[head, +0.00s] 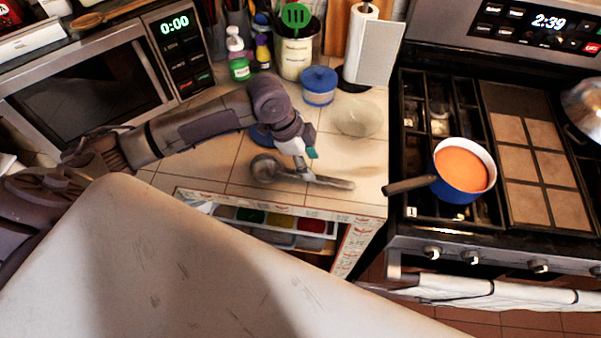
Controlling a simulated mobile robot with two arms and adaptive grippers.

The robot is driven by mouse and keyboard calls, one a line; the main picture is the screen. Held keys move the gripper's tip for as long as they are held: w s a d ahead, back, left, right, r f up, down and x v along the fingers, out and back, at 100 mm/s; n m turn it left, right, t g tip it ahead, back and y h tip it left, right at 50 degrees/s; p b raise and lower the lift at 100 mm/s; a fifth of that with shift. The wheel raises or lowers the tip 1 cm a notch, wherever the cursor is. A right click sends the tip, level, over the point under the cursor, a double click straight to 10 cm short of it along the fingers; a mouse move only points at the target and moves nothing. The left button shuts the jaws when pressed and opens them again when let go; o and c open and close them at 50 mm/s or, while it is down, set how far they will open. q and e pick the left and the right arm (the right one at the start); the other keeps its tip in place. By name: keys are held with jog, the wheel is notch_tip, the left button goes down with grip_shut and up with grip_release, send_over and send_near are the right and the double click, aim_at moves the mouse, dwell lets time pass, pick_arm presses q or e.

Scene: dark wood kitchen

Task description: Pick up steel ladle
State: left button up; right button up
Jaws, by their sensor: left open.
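The steel ladle (266,169) lies on the tiled counter near its front edge. Its round bowl is at the left and its handle stretches right toward the stove. My left gripper (308,168) is open, pointing down over the handle, just right of the bowl. From this view I cannot tell whether the fingers touch the handle. My right gripper does not show.
A blue pot of orange soup (463,167) sits on the stove, its handle pointing left toward the counter. A glass bowl (357,117), a blue-lidded jar (319,88) and a paper towel holder (361,45) stand behind the ladle. A microwave (85,85) is at the left.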

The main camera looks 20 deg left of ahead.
aim_at(318, 177)
pick_arm(q)
jog(key=p+x, duration=0.1)
jog(key=x, duration=0.3)
jog(key=shift+s+d+f+p, duration=0.15)
jog(key=shift+s+d+p, duration=0.15)
jog(key=shift+p, duration=0.1)
jog(key=shift+f, duration=0.3)
jog(key=shift+w, duration=0.1)
grip_shut()
